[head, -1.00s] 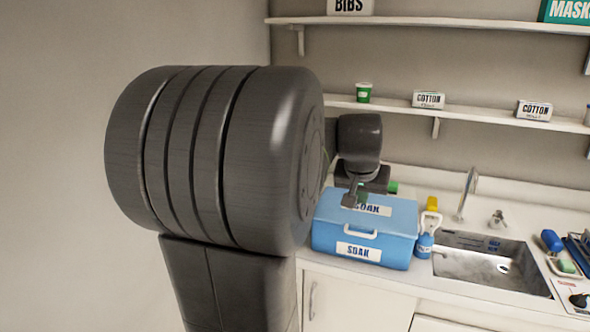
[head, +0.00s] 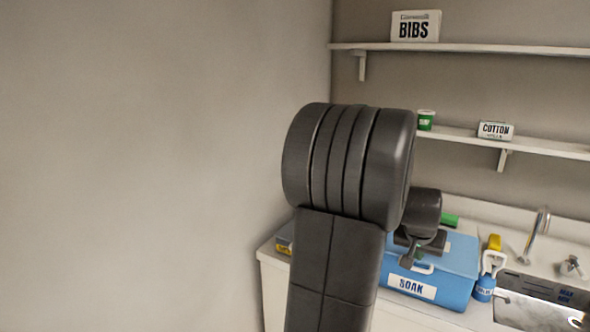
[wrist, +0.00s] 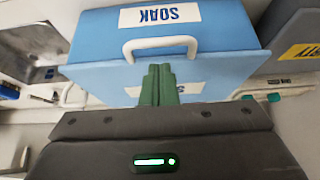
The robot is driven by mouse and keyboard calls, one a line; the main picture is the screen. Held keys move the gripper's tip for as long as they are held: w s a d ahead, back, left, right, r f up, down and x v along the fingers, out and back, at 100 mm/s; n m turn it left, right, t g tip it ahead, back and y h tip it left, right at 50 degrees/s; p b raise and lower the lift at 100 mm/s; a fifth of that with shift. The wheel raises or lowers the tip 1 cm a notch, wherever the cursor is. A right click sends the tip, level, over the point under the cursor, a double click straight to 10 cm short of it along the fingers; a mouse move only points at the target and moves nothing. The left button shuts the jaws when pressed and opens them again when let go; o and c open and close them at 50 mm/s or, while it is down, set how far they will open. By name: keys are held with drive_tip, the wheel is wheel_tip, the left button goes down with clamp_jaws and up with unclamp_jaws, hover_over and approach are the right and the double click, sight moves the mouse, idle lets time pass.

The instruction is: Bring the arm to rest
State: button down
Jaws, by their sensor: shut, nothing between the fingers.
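My gripper (wrist: 158,84) shows in the wrist view with its two green fingers together and nothing between them. In the head view my gripper (head: 411,252) is partly hidden by my own arm, over the front left of the blue SOAK box (head: 458,262). The box's lid looks closed.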

drive_tip(key=shift+s+a+f+b, duration=0.1)
drive_tip(key=shift+s+f+b, duration=0.05)
drive_tip(key=shift+f, duration=0.35)
drive_tip(key=shift+s+a+f+b, duration=0.1)
drive_tip(key=shift+f+b, duration=0.05)
drive_tip(key=shift+f, duration=0.35)
